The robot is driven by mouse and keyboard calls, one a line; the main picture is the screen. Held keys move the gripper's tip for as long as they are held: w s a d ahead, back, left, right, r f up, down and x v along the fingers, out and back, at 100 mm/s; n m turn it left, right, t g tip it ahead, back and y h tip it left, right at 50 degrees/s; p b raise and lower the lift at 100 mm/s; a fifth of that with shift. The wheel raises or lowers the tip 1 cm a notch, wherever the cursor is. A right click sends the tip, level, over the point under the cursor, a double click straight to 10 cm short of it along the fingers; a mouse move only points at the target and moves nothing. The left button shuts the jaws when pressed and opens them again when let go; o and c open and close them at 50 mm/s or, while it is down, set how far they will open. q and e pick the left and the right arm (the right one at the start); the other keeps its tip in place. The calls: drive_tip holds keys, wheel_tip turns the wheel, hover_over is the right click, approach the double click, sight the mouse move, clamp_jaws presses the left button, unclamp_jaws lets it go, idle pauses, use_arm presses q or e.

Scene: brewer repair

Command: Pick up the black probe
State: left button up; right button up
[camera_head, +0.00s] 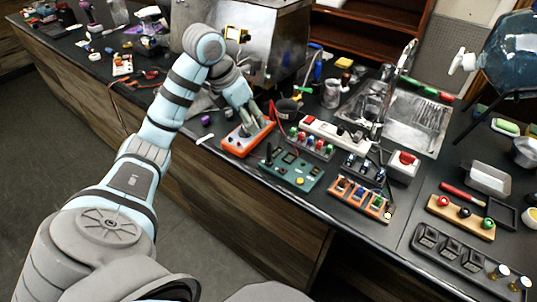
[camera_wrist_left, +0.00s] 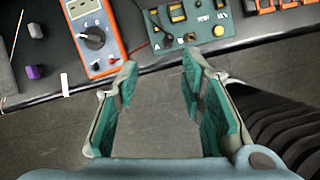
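My left gripper (camera_head: 257,118) is over the orange multimeter (camera_head: 232,146) near the counter's front edge. In the left wrist view my left gripper (camera_wrist_left: 160,85) is open, with nothing between its green-padded fingers. There the multimeter (camera_wrist_left: 112,58), with its dark dial, lies just beyond the left finger. I cannot clearly pick out the black probe. Red and dark leads (camera_head: 148,76) lie farther left on the counter in the head view. My right gripper is not in view.
The green board (camera_head: 290,168) lies right of the multimeter, with an orange block holding several parts (camera_head: 360,198) beyond it. A purple cap (camera_head: 206,120) lies left of the multimeter. A metal brewer housing (camera_head: 270,50) stands behind. A sink (camera_head: 415,118) is at the right.

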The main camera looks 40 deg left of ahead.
sight(268, 144)
use_arm(q)
drive_tip(key=x, duration=0.4)
drive_tip(key=d+x, duration=0.1)
drive_tip(key=x, duration=0.3)
drive_tip(key=p+x, duration=0.1)
drive_tip(key=x, duration=0.3)
drive_tip(key=shift+w+d+f, duration=0.15)
drive_tip(key=shift+d+f, duration=0.1)
drive_tip(key=shift+d, duration=0.05)
clamp_jaws()
